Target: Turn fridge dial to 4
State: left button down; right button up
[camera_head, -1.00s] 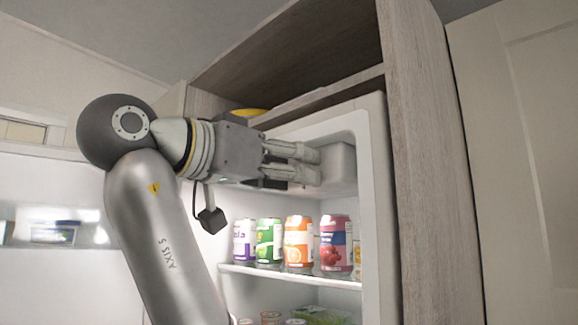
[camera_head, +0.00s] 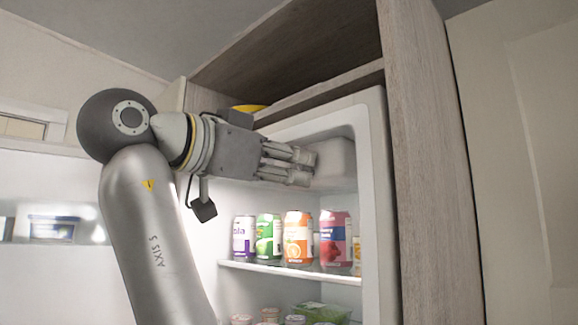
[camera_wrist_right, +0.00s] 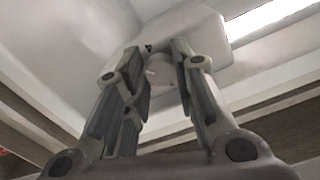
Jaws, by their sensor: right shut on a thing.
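The fridge (camera_head: 371,215) stands open. A pale box-shaped housing (camera_head: 335,160) sits at the top of its inside. In the right wrist view the round pale dial (camera_wrist_right: 160,70) is on this housing (camera_wrist_right: 195,38), between the fingertips. My right gripper (camera_head: 308,167) reaches into the top of the fridge, its fingers at the housing. My left gripper is not in view.
Several cans, one of them orange (camera_head: 297,238), stand on the shelf (camera_head: 290,272) below my gripper. The fridge door (camera_head: 45,265) with a tub (camera_head: 52,228) is at the left. A wooden cabinet side (camera_head: 425,170) borders the fridge at right.

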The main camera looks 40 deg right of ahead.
jog(key=shift+m, duration=0.5)
jog(key=o, duration=1)
jog(key=shift+o, duration=0.2)
